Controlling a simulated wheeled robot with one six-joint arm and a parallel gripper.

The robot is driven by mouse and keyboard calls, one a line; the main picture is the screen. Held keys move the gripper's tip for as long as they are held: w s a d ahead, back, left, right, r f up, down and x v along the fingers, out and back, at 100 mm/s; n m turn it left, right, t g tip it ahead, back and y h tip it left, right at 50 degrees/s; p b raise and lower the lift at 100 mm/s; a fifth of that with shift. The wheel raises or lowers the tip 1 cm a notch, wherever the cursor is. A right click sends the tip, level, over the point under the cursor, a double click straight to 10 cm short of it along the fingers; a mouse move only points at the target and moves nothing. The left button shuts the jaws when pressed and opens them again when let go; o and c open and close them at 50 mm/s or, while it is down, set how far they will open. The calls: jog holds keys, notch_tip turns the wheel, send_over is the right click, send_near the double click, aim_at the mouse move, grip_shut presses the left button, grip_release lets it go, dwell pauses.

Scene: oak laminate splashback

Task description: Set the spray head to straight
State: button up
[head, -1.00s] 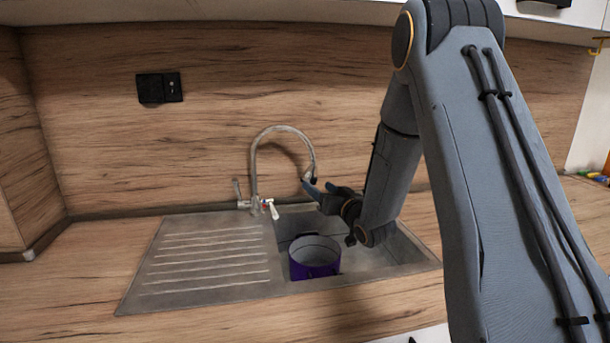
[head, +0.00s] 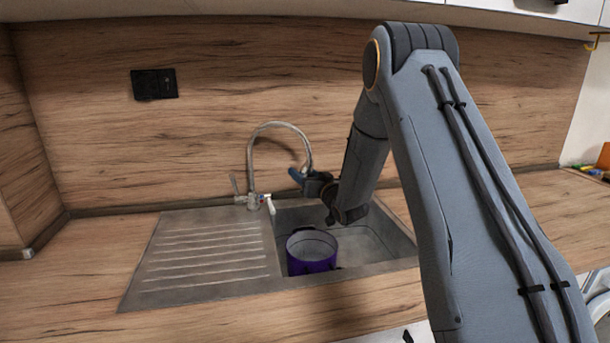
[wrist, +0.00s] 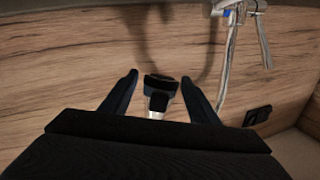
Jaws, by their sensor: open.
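The spray head (wrist: 160,92) is a short dark piece with a pale metal collar. In the wrist view it lies between the two fingers of my gripper (wrist: 160,82), with a gap visible on each side. My gripper is open and not closed on it. In the head view my gripper (head: 296,174) is at the hanging end of the arched grey faucet spout (head: 273,124), and its fingers hide most of the spray head there. I cannot tell which way the spray head is set.
A purple pot (head: 318,267) stands in the sink basin below my gripper. The ribbed drainboard (head: 205,262) is left of it and is clear. The faucet handle (head: 236,187) stands at the spout's base. A black socket (head: 154,84) is on the wooden splashback behind.

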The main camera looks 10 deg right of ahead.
jog(key=c, duration=1)
jog(key=shift+s+d+f+n+g+h, duration=0.1)
jog(key=shift+s+d+n+g+h, duration=0.2)
jog(key=shift+n+g, duration=0.35)
jog(key=shift+s+d+f+n+g+h, duration=0.1)
jog(key=shift+d+n+g+h, duration=0.1)
jog(key=shift+d+n+g, duration=0.45)
jog(key=shift+c, duration=0.2)
jog(key=shift+a, duration=0.25)
jog(key=o, duration=1)
jog(key=shift+o, duration=0.2)
jog(key=shift+r, duration=0.1)
jog(key=b+v, duration=0.1)
jog(key=v, duration=0.6)
jog(key=shift+s+b, duration=0.3)
jog(key=shift+s, duration=0.05)
